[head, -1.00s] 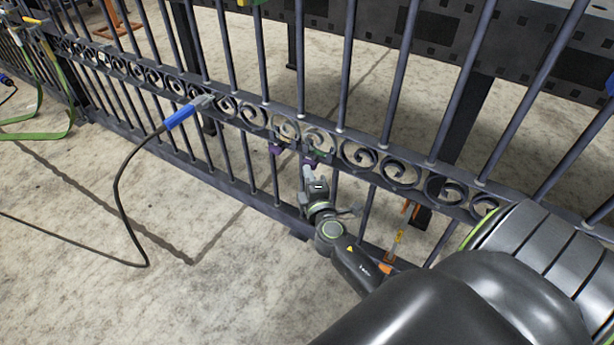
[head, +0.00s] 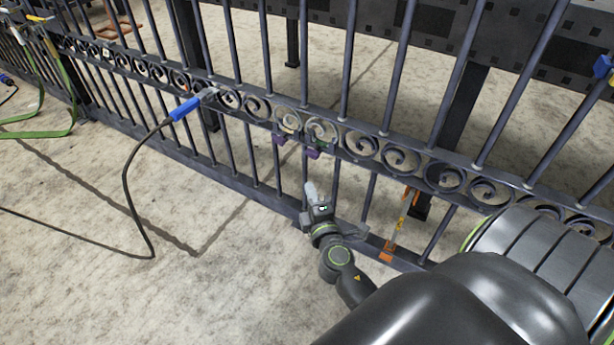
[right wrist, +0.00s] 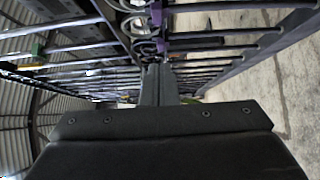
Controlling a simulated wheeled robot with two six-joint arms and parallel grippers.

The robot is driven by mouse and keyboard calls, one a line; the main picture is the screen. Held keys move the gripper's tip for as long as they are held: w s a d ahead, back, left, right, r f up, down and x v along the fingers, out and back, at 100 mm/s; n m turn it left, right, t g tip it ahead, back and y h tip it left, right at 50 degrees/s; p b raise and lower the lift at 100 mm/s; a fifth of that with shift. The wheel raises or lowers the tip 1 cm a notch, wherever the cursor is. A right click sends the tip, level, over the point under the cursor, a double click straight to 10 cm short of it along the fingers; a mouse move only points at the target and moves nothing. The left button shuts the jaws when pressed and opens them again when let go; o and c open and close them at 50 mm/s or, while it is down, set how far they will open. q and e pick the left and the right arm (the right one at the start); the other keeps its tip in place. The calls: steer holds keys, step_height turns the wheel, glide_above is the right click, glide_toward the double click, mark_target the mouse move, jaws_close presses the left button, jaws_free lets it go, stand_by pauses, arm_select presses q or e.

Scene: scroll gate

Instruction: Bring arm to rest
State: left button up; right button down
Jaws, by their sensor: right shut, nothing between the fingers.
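My right gripper (head: 311,190) is shut and empty in the head view. It stands in front of the lower bars of the dark scroll gate (head: 393,153), below the scroll band and apart from it. In the right wrist view its shut fingers (right wrist: 158,85) point at the gate bars. My left gripper is not in view.
A blue-handled tool (head: 185,108) with a black cable (head: 127,190) hangs at the scroll band on the left. An orange tool (head: 387,251) is at the lower rail on the right. Green straps (head: 68,95) hang at far left.

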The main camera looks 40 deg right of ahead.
steer(key=shift+v, duration=1.55)
